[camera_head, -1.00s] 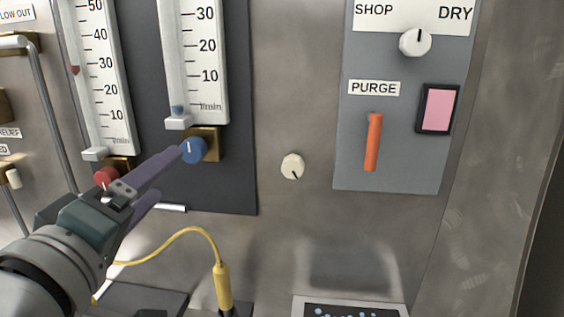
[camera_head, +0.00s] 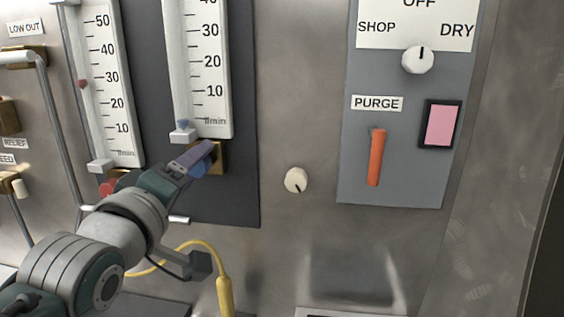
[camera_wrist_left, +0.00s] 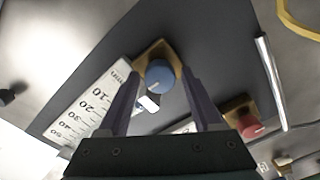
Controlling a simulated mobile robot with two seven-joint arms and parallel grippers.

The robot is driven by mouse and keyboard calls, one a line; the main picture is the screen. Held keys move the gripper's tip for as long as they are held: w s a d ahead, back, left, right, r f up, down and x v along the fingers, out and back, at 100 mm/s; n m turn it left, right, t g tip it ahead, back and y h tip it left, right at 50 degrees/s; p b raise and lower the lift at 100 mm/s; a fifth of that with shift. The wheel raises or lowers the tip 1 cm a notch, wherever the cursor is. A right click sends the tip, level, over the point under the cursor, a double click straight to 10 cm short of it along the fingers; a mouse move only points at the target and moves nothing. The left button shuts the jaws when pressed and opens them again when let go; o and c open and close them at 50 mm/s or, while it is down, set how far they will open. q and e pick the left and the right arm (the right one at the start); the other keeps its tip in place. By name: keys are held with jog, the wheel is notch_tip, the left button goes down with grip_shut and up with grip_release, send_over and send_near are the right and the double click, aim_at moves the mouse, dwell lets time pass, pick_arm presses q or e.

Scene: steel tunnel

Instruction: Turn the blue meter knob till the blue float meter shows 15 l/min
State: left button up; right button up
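The blue meter knob (camera_head: 199,163) sits on a brass block (camera_head: 219,157) below the blue float meter (camera_head: 208,75). The blue float (camera_head: 183,125) is at the bottom of its tube, below the 10 mark. My left gripper (camera_head: 207,150) is at the knob and partly hides it in the head view. In the left wrist view the blue knob (camera_wrist_left: 160,74) lies between the two spread fingertips of my left gripper (camera_wrist_left: 161,75), with a gap visible on each side. My right gripper is not in view.
The red float meter (camera_head: 107,80) stands to the left, with its red knob (camera_head: 108,187) beside my left arm. A cream knob (camera_head: 296,180) is to the right. The PURGE panel (camera_head: 405,195) is farther right. A yellow cable (camera_head: 224,290) hangs below.

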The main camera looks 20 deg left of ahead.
pick_arm(q)
grip_shut()
dwell(0.3)
jog(key=shift+m, duration=0.4)
jog(key=shift+d+m+p, duration=0.1)
jog(key=shift+m+p, duration=1.05)
jog(key=shift+m, duration=5.85)
